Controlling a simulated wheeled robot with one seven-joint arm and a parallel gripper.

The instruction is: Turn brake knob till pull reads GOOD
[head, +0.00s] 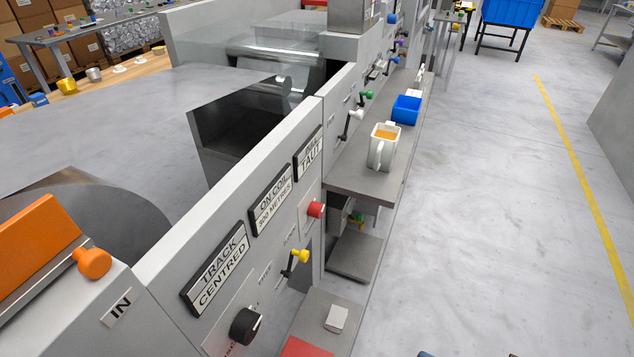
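A round black knob (245,325) sits on the grey machine front at the bottom, above a label that is cut short. I cannot read whether it is the brake knob. A sign (308,152) on the machine reads TAUT, with a smaller upper line that looks like PULL. My gripper is not in view. Small dark bits show at the bottom edge, too little to identify.
A red button (316,209) and yellow-tipped lever (298,257) sit near the black knob. An orange knob (92,262) is at left. The floor (480,200) at right is clear.

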